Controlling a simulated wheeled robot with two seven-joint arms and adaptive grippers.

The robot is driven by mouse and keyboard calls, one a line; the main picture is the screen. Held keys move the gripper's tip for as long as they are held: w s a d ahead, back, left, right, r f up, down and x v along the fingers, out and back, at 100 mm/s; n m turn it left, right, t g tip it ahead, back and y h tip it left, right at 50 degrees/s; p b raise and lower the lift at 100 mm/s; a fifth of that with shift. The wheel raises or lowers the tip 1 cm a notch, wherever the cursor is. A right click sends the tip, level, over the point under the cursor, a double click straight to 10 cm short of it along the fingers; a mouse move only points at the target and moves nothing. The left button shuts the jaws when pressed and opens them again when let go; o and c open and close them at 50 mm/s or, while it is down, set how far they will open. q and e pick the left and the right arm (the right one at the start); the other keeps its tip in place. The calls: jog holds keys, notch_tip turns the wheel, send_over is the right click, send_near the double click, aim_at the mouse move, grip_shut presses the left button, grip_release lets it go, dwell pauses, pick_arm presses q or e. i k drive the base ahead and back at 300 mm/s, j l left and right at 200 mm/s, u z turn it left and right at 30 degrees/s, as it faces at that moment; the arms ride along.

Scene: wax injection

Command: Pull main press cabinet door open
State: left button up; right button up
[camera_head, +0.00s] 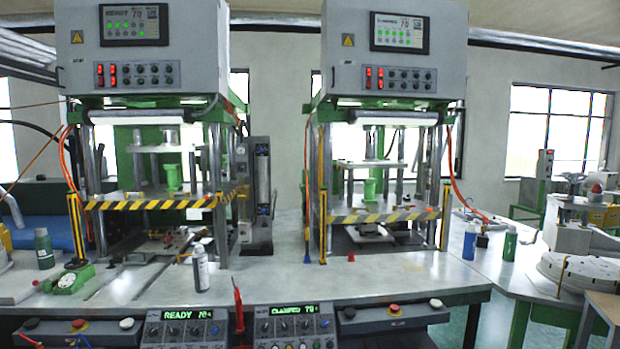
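Two wax presses stand side by side on the bench. The left press has a grey upper cabinet (133,45) with a display reading READY 70 and a row of buttons on its front. The right press has a similar grey upper cabinet (401,45) with its own display and buttons. Both cabinet fronts look closed. Neither of my grippers shows in the head view.
The bench (385,275) carries a white-and-black spray bottle (200,268) at its front and a green device (70,279) at left. Yellow-black striped bars (150,203) cross the press fronts. Control boxes (293,328) line the front edge. A round white turntable (585,272) stands at right.

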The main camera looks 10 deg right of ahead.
aim_at(424, 37)
jog(key=i, duration=0.85)
jog(key=i+l+u, duration=0.1)
jog(key=i, duration=0.75)
